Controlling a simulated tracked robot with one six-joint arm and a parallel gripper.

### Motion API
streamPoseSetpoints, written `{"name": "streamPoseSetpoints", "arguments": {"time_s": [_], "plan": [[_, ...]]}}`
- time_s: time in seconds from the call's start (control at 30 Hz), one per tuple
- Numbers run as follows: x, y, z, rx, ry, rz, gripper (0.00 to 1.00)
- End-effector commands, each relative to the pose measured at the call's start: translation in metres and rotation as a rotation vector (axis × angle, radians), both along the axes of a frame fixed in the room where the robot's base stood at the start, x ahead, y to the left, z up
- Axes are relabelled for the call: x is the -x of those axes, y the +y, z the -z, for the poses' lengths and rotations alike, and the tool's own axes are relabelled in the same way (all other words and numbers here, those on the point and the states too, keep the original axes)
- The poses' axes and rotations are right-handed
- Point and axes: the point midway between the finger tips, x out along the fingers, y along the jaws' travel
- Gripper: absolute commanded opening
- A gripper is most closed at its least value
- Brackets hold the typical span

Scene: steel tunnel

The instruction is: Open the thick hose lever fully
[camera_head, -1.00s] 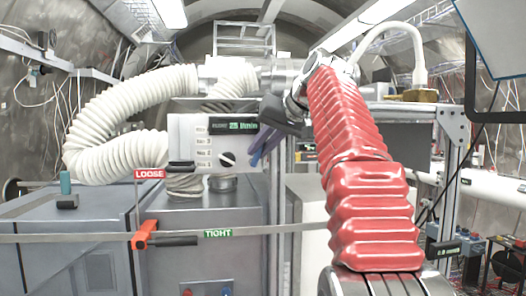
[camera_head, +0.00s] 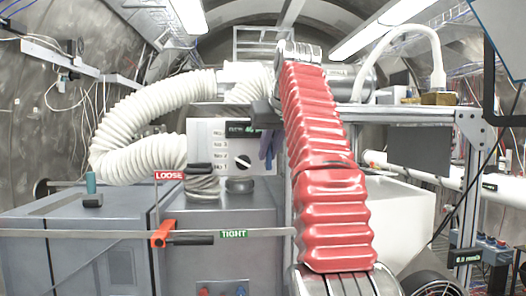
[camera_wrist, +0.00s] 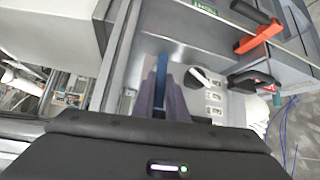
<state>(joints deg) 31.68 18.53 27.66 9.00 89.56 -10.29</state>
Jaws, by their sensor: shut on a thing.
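A white ribbed thick hose (camera_head: 145,108) loops behind the grey cabinet, beside a white flow panel (camera_head: 206,138). In front of it is an orange lever (camera_head: 163,233) with a black handle (camera_head: 190,239) lying sideways towards the green TIGHT sign (camera_head: 234,233). The red LOOSE sign (camera_head: 169,175) stands above. The orange lever also shows at upper right in the wrist view (camera_wrist: 258,40). My gripper (camera_wrist: 162,76) is well apart from this lever, its fingers closed around a narrow blue strip (camera_wrist: 163,70) beside the panel. In the head view my red arm hides most of the gripper.
A long flat bar (camera_head: 80,234) runs across the cabinet front at lever height. A black handle (camera_head: 198,166) is near the panel's lower left. A metal frame (camera_head: 470,190) and a white box (camera_head: 395,215) stand on the right.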

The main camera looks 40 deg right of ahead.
Motion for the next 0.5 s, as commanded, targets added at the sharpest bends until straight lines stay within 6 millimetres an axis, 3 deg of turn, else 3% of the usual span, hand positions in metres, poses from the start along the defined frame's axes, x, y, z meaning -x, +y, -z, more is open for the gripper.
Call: {"name": "streamPoseSetpoints", "arguments": {"time_s": [0.37, 0.4, 0.5], "plan": [[-0.0019, -0.0026, 0.0061, -0.008, 0.012, -0.002, 0.00], [-0.0019, -0.0027, 0.0061, -0.008, 0.012, -0.002, 0.15], [-0.0013, -0.0032, 0.0053, -0.006, 0.011, 0.000, 0.22]]}}
